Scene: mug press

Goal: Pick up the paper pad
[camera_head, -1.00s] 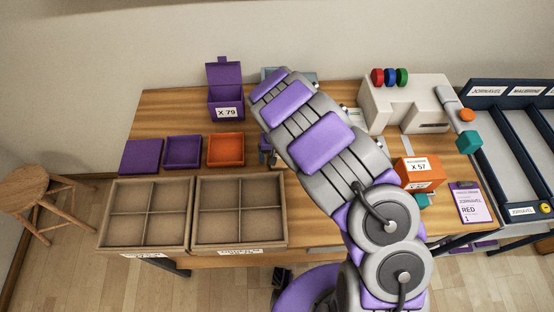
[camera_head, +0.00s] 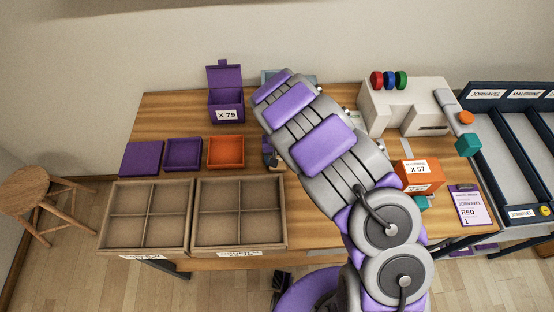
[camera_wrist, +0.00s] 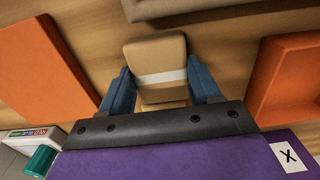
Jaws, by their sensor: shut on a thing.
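The paper pad (camera_wrist: 155,53) is a tan block with a white band around it, in the wrist view. My gripper (camera_wrist: 161,87) has its two blue fingers at the pad's left and right sides, shut on it. More tan surface shows just behind the band, between the fingers. In the head view my arm hides most of the gripper; the gripper (camera_head: 269,150) shows right of the orange tray, with a bit of tan beneath it. I cannot tell whether the pad is clear of the table.
An orange tray (camera_head: 226,151) and a purple tray (camera_head: 183,153) lie left of the gripper. Divided cardboard crates (camera_head: 240,244) stand at the front edge. A purple box (camera_head: 226,106) is behind, and an orange box (camera_head: 418,174) is right of my arm.

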